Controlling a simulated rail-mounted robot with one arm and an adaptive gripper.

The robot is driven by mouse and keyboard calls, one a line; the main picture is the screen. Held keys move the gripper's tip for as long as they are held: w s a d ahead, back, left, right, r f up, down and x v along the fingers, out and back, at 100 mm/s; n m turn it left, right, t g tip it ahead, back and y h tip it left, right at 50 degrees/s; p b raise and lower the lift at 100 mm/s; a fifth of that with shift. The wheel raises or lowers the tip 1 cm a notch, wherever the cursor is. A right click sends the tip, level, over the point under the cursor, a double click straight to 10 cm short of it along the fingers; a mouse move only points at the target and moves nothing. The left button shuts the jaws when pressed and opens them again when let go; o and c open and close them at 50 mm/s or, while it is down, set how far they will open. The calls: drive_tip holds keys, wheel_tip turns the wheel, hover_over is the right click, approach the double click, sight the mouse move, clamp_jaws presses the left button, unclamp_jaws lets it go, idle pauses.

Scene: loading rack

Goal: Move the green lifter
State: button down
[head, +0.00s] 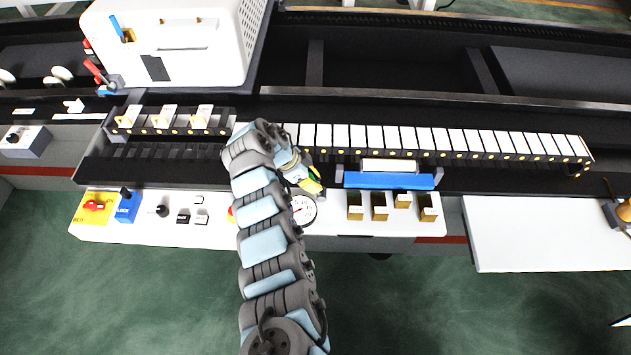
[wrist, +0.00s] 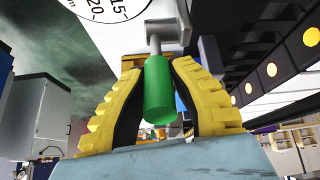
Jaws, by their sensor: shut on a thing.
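The green lifter is a green cylindrical handle (wrist: 159,95) on a thin grey rod, which runs to a grey bracket in the wrist view. My gripper (wrist: 158,72) has its two yellow ribbed fingers closed around the handle, one on each side. In the head view my gripper (head: 312,180) is at the front edge of the rack, just above the round gauge. Only a little green shows there, and my arm hides much of the area around it.
A round white gauge (head: 303,210) sits just below my gripper. To its right are a blue bar (head: 388,181) and several brass-coloured slots (head: 379,208). A row of white blocks (head: 440,140) runs behind. A large white box (head: 180,50) stands back left. A bare white board (head: 545,232) lies right.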

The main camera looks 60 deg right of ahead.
drive_tip(key=shift+w+f, duration=0.1)
drive_tip(key=c, duration=0.9)
unclamp_jaws()
drive_tip(key=shift+r, duration=0.2)
drive_tip(key=v, duration=1.2)
drive_tip(key=shift+f, duration=0.1)
